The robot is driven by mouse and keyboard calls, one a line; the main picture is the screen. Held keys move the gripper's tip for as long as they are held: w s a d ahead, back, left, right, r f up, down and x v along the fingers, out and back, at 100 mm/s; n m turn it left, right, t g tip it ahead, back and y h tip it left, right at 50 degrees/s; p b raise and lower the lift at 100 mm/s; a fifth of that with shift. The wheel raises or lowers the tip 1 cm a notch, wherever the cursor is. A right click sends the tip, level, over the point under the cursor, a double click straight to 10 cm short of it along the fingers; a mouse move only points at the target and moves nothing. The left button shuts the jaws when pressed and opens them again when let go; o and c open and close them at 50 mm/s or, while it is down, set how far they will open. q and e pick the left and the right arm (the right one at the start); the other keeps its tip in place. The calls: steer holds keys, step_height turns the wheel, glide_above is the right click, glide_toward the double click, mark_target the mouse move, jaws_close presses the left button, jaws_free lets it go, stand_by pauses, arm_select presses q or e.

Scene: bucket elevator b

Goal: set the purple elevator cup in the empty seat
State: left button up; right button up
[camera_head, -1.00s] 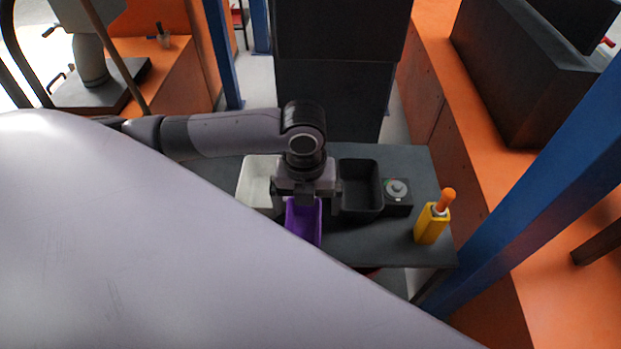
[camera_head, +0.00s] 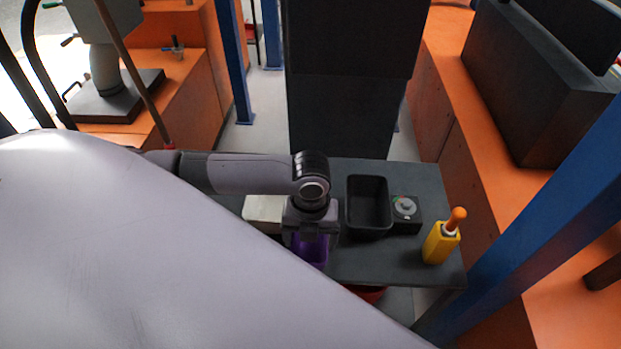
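The purple elevator cup (camera_head: 311,252) stands on the dark table. My arm hides its top, and the large pale shape in the foreground cuts off its near side. My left gripper (camera_head: 312,232) points down right over the cup, with its fingers spread at about the cup's width. It looks open around the cup's upper part; contact with the walls cannot be made out. My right gripper is not in view. I cannot make out an empty seat.
On the table (camera_head: 390,262) are a white bin (camera_head: 262,208), a black bin (camera_head: 367,205), a small dark box with a round knob (camera_head: 405,208) and a yellow holder with an orange handle (camera_head: 441,245). A tall dark casing (camera_head: 345,80) rises behind. A blue post (camera_head: 540,200) stands at right.

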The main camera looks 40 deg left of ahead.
arm_select(q)
steer(key=shift+w, duration=0.1)
steer(key=c, duration=0.7)
steer(key=shift+r, duration=0.1)
steer(key=shift+r, duration=0.1)
step_height(320, 180, up, 20)
steer(key=shift+f+p, duration=0.1)
steer(key=shift+p, duration=1.1)
steer(key=w+n, duration=0.1)
steer(key=n, duration=0.9)
steer(key=w+d+n, duration=0.1)
steer(key=w+n, duration=0.1)
steer(key=n, duration=0.8)
steer(key=w+d+n, duration=0.1)
steer(key=n, duration=0.8)
steer(key=shift+w+n, duration=0.35)
steer(key=shift+n, duration=0.05)
